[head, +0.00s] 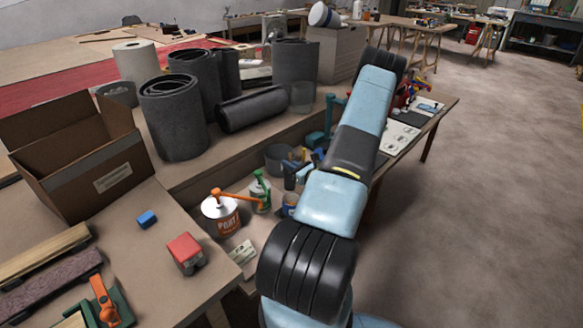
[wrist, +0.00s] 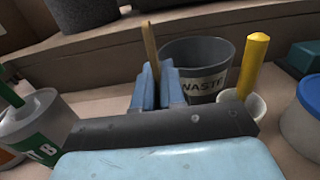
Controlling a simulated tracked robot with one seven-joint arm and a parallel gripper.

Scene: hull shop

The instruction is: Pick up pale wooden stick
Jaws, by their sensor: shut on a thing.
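The pale wooden stick (wrist: 150,44) shows in the wrist view, nearly upright and leaning a little left at the top. My gripper (wrist: 157,80) is shut on it with its blue fingers. The stick's upper part stands out above the fingers; its lower part is hidden behind them. The stick is just left of a dark grey bin (wrist: 203,55) marked WASTE. I cannot tell if its lower end touches anything. In the head view I cannot make out the stick.
In the wrist view, a yellow-handled thing (wrist: 253,62) stands in a white cup to the right, beside a blue-lidded tub (wrist: 306,112). A can with a green label (wrist: 38,128) is left. In the head view, dark rolls (head: 172,118) stand on the raised shelf behind.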

